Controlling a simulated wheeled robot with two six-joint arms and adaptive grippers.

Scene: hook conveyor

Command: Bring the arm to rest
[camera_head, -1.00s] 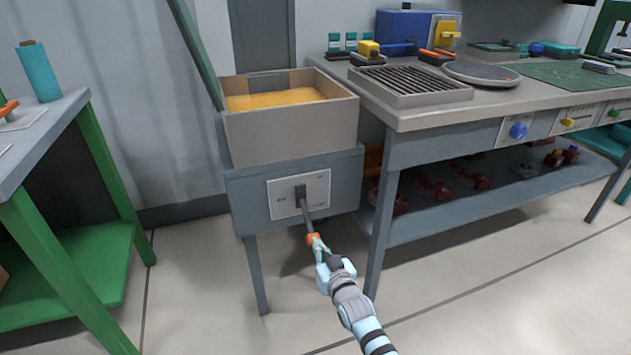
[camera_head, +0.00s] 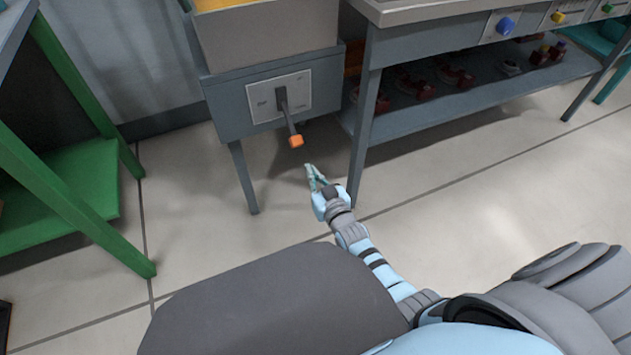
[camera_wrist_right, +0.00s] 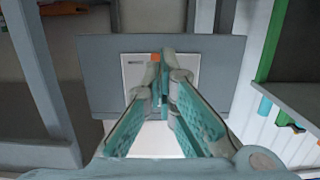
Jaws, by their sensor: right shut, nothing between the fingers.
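My right arm reaches in from the lower right in the head view. Its gripper (camera_head: 311,168) is shut and empty, in front of and below the orange-tipped lever (camera_head: 289,124) on the grey box stand (camera_head: 224,112). The gripper is apart from the lever. The lever points down and outward from its white plate (camera_head: 264,98). In the right wrist view the gripper (camera_wrist_right: 160,60) shows its fingertips together, with the orange tip of the lever just behind them. My left gripper is not in view.
A green-legged table (camera_head: 75,185) stands at the left. A grey workbench (camera_head: 430,45) with a lower shelf (camera_head: 480,95) holding dark red parts stands at the right. Open tiled floor (camera_head: 480,195) lies in front of the workbench.

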